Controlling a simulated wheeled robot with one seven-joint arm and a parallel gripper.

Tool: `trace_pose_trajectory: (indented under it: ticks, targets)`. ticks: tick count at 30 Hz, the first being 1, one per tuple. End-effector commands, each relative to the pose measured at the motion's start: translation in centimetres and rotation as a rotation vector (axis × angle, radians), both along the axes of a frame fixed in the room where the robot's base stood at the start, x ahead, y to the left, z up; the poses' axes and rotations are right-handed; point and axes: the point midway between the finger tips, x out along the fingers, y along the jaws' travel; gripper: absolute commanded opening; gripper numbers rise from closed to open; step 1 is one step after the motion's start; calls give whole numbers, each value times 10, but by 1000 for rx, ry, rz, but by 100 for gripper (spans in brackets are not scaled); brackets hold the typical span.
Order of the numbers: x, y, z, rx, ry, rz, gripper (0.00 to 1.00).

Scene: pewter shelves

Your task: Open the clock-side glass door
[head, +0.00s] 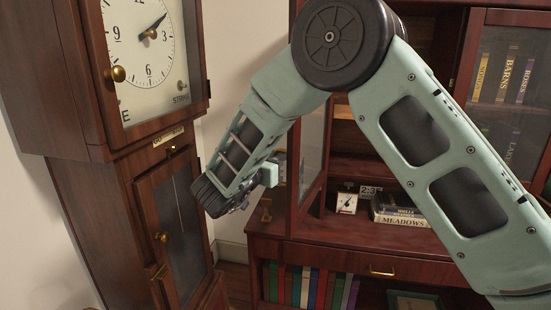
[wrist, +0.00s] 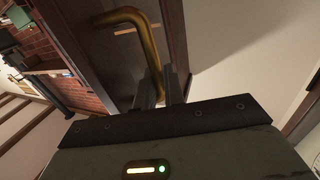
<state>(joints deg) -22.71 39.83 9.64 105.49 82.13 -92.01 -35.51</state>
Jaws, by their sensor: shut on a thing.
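The clock-side glass door (head: 312,145) is the left door of the dark red-brown cabinet. It stands swung outward from the cabinet front, seen at a steep angle, and the shelf opening behind it shows. My gripper (head: 279,168) is at the door's outer side, partly hidden by my own wrist. In the wrist view, my gripper (wrist: 161,82) is shut on one leg of a bent brass handle (wrist: 133,17), which is fixed to the dark wood door frame (wrist: 176,45). The handle itself is mostly hidden in the head view.
A tall clock (head: 142,60) stands close at left, with its own small door (head: 180,225) below. The right glass door (head: 505,95) looks closed over books. A small dial (head: 346,203) and stacked books (head: 400,215) sit on the shelf. A drawer (head: 340,262) lies below.

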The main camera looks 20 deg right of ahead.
Motion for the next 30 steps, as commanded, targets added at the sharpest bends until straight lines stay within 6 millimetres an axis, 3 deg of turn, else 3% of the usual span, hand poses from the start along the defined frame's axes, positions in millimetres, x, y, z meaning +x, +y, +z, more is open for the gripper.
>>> trace_pose_trajectory:
  ticks: [7, 8, 9, 19, 23, 30]
  targets:
    - [0, 0, 1, 0, -2, 0, 0]
    - [0, 0, 1, 0, -2, 0, 13]
    - [0, 0, 1, 0, -2, 0, 16]
    - [-2, 3, 0, 1, -1, 2, 16]
    - [-11, 17, -2, 1, 0, 5, 16]
    - [-42, 61, -2, 1, -2, 5, 16]
